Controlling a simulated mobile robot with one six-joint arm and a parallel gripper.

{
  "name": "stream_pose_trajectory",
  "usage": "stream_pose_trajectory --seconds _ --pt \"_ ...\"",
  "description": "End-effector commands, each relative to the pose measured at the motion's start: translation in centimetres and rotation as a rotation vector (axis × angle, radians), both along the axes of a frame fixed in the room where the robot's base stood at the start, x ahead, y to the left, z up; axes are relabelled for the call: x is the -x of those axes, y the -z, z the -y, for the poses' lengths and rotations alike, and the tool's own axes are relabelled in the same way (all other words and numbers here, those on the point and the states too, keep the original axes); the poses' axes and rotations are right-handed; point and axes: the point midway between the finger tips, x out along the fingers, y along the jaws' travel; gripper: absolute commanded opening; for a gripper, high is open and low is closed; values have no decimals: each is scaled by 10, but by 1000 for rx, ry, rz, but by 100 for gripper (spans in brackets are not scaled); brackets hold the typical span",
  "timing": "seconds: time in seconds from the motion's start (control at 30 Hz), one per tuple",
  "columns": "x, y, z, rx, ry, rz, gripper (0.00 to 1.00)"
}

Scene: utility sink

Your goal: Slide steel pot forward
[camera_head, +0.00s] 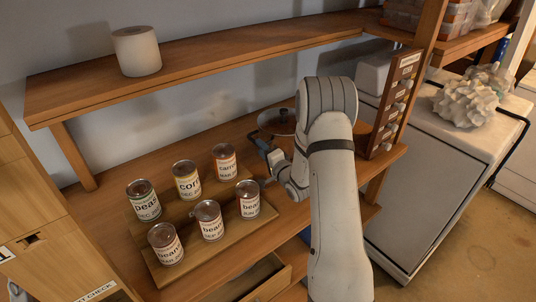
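The steel pot (278,121) stands at the back of the wooden counter, under the shelf. Its dark rim and part of its lid or inside show, and my arm hides its right and front sides. My gripper (273,155) is just in front of the pot, low over the counter and pointing towards it. The fingers are small and partly hidden by my wrist, so I cannot tell whether they are open or shut, or whether they touch the pot.
Several labelled cans (210,220) stand on a wooden board left of my gripper. A white roll (136,51) sits on the shelf (215,53) above. A hook rack (397,104) stands right of my arm. A drawer (262,283) is open below.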

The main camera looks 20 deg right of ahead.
Motion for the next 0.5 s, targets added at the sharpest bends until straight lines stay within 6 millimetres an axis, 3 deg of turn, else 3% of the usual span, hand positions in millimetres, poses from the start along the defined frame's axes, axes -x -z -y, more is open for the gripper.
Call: stream_pose_trajectory --seconds 0.2,0.5 --pt "-20 -1 -6 1 0 -1 38" --pt "-22 0 -6 0 1 -1 38"
